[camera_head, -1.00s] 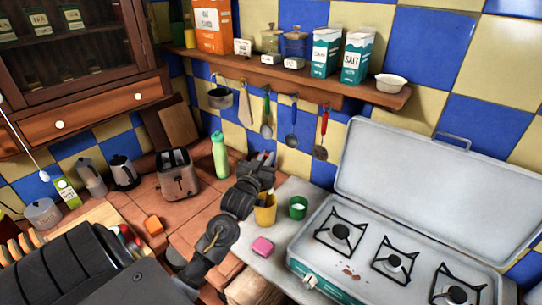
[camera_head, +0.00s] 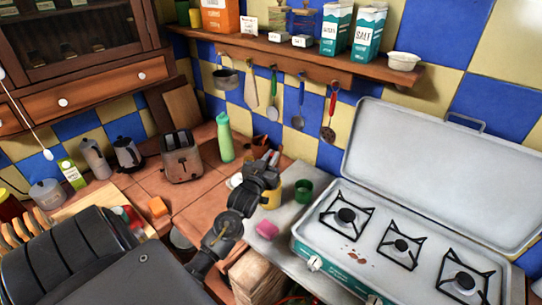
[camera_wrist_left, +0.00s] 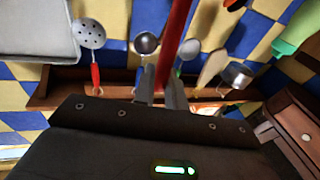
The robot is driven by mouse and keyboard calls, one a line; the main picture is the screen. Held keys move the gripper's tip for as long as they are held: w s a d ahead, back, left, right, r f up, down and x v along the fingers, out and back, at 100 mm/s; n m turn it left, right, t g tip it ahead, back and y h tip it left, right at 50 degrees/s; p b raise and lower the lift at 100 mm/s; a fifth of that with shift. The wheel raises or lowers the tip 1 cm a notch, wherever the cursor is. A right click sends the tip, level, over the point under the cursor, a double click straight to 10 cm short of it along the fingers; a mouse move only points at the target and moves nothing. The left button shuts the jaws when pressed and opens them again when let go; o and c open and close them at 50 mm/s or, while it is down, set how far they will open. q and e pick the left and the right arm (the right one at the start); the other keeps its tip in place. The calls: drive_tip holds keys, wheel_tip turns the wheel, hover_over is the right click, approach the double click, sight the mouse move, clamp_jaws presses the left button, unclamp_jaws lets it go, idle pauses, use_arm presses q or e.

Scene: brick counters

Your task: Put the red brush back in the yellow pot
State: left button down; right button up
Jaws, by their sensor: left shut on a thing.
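My left gripper (camera_head: 270,159) is over the counter in the head view, just above and partly in front of the yellow pot (camera_head: 273,200). In the left wrist view its fingers (camera_wrist_left: 160,88) are closed on the thin red handle of the red brush (camera_wrist_left: 177,38). The handle runs away from the fingers to the top edge of that view. The brush's bristle end is not clear in either view. The yellow pot's upper part is hidden behind the gripper, so I cannot tell whether the brush is over its opening. My right gripper is not in view.
A green cup (camera_head: 303,190) and a pink sponge (camera_head: 266,230) are close to the yellow pot. The gas stove (camera_head: 345,262) is to the right. A green bottle (camera_head: 225,140) and a toaster (camera_head: 181,158) stand to the left. Utensils hang from the shelf (camera_head: 300,67) behind.

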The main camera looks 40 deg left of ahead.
use_arm(q)
drive_tip(key=shift+f+b, duration=1.15)
drive_tip(key=shift+f, duration=0.8)
drive_tip(key=c, duration=1.4)
unclamp_jaws()
drive_tip(key=shift+o, duration=0.2)
drive_tip(key=b+v, duration=0.3)
drive_tip(key=v, duration=0.8)
drive_tip(key=shift+b, duration=0.35)
